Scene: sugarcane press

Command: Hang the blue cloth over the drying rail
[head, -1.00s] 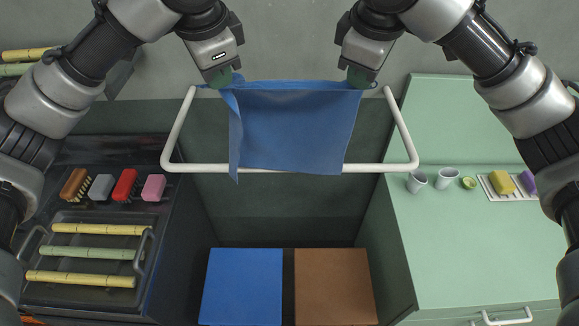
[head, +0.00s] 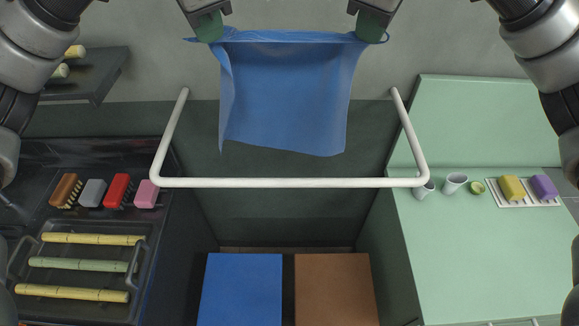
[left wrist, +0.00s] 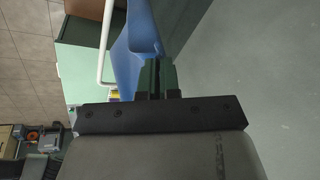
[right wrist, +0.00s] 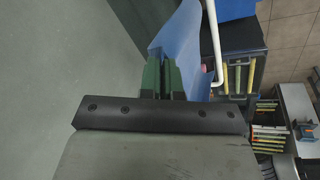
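The blue cloth (head: 285,95) hangs spread out between my two grippers, its lower edge loose. My left gripper (head: 208,30) is shut on its upper left corner, and my right gripper (head: 370,27) is shut on its upper right corner. The white drying rail (head: 290,183) is a U-shaped bar standing out from the wall. In the head view the cloth's lower edge lies above the front bar in the picture, apart from it, between the rail's side arms. The cloth also shows in the left wrist view (left wrist: 128,60) and the right wrist view (right wrist: 183,42).
Several brushes, one of them red (head: 116,190), and a tray (head: 140,290) of cane sticks are at left. A green counter (head: 490,270) at right holds cups (head: 455,183), a lime and sponges (head: 512,188). A blue panel (head: 240,290) and a brown panel (head: 335,290) lie below the rail.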

